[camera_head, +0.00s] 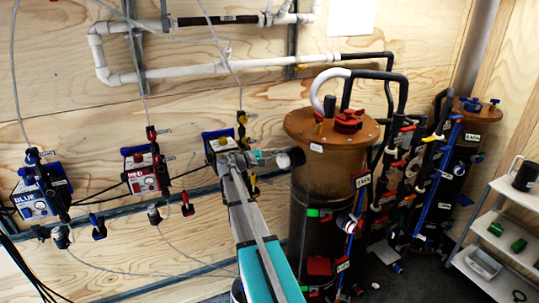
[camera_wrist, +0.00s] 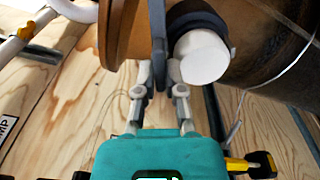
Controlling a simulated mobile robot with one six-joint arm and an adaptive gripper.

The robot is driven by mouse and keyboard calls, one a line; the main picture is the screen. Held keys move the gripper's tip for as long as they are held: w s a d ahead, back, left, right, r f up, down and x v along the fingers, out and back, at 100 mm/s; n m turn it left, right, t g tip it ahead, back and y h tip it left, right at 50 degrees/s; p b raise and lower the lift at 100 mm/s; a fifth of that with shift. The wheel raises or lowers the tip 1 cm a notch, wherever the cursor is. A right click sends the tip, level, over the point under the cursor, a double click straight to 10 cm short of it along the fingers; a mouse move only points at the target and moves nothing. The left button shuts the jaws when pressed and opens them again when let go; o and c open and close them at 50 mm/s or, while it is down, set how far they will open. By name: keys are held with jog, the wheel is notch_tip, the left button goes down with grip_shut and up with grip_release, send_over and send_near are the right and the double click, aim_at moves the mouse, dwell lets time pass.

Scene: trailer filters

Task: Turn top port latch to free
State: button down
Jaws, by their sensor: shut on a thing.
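The top port is a pale round cap with a black collar on the upper side of the brown filter tank. A thin dark lever, which looks like the top port latch (camera_wrist: 158,40), runs down beside the cap in the wrist view. My gripper (camera_wrist: 161,78) has its two grey fingers closed around the lever's lower end. In the head view my gripper (camera_head: 267,156) is small, just left of the port, and the latch cannot be made out.
The tank's brown flanged lid (camera_head: 330,127) has a red valve on top, with black hoses behind. Blue and red pump boxes (camera_head: 145,171) hang on the wooden wall at left. A white shelf cart (camera_head: 505,235) stands at right.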

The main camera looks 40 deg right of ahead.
jog(key=shift+w+d+r+n, duration=0.15)
jog(key=shift+w+n, duration=0.05)
jog(key=shift+n, duration=0.1)
jog(key=c, duration=0.7)
grip_release()
jog(key=shift+c, duration=0.2)
jog(key=shift+s, duration=0.1)
jog(key=w+a, duration=0.1)
jog(key=a, duration=1.1)
jog(key=shift+w, duration=0.35)
